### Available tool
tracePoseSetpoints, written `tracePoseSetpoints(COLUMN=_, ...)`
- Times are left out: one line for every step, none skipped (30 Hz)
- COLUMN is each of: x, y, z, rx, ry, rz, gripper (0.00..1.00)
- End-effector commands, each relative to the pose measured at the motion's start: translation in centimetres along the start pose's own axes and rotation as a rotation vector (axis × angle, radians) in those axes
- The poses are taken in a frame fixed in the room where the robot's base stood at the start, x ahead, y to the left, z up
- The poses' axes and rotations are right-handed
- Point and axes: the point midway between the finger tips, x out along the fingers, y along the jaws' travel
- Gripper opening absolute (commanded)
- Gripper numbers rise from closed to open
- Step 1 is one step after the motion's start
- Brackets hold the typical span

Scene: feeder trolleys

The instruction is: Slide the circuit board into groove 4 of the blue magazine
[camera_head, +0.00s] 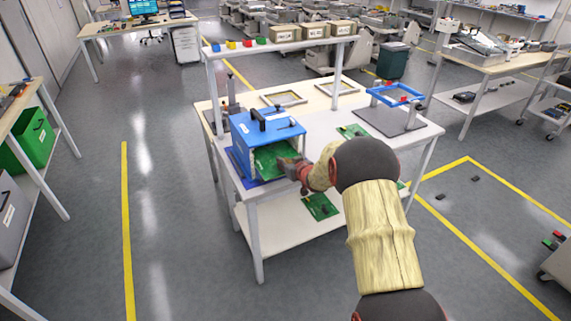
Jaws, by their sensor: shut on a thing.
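The blue magazine (244,142) stands on the left part of the white table, with a black handle on top and its open side facing front right. A green circuit board (271,157) shows in the magazine's opening, partly inside it. My gripper (290,166) is at the opening, at the board's outer edge, and is shut on the board. My arm reaches in from the lower right. The groove numbers are too small to read, so I cannot tell which groove the board is in. The fingertips are partly hidden by the wrist.
Another green board (320,206) lies on the lower shelf, and one (352,130) lies on the tabletop behind my arm. A blue frame fixture (397,94) stands at the table's right. A raised shelf (280,46) with boxes runs along the back.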

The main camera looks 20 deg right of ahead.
Motion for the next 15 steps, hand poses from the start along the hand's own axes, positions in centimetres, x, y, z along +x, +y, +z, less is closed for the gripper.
tracePoseSetpoints(x=0.26, y=-0.01, z=-0.4, rx=-0.001, ry=0.004, rz=0.0, gripper=0.0)
tracePoseSetpoints(x=0.41, y=-0.01, z=-0.49, rx=-0.001, ry=0.004, rz=0.0, gripper=0.0)
tracePoseSetpoints(x=0.59, y=-0.01, z=-0.61, rx=-0.002, ry=0.005, rz=0.0, gripper=0.0)
tracePoseSetpoints(x=0.72, y=-0.01, z=-0.67, rx=-0.002, ry=0.005, rz=0.0, gripper=0.0)
tracePoseSetpoints(x=0.83, y=-0.01, z=-0.7, rx=-0.002, ry=0.004, rz=0.0, gripper=0.0)
tracePoseSetpoints(x=0.94, y=-0.01, z=-0.7, rx=-0.001, ry=0.004, rz=0.0, gripper=0.0)
tracePoseSetpoints(x=1.0, y=-0.01, z=-0.7, rx=-0.001, ry=0.004, rz=0.0, gripper=0.0)
tracePoseSetpoints(x=1.03, y=-0.01, z=-0.69, rx=-0.001, ry=0.003, rz=0.0, gripper=0.0)
tracePoseSetpoints(x=1.05, y=-0.01, z=-0.68, rx=-0.001, ry=0.003, rz=0.0, gripper=0.0)
tracePoseSetpoints(x=1.05, y=0.0, z=-0.68, rx=-0.001, ry=0.003, rz=0.0, gripper=0.0)
tracePoseSetpoints(x=1.05, y=0.0, z=-0.68, rx=-0.001, ry=0.003, rz=0.0, gripper=0.0)
tracePoseSetpoints(x=1.04, y=0.0, z=-0.68, rx=-0.001, ry=0.004, rz=0.0, gripper=0.0)
tracePoseSetpoints(x=1.04, y=0.0, z=-0.69, rx=-0.001, ry=0.004, rz=0.0, gripper=0.0)
tracePoseSetpoints(x=1.04, y=0.01, z=-0.69, rx=-0.001, ry=0.004, rz=0.0, gripper=0.0)
tracePoseSetpoints(x=1.03, y=0.01, z=-0.69, rx=-0.001, ry=0.004, rz=0.0, gripper=0.0)
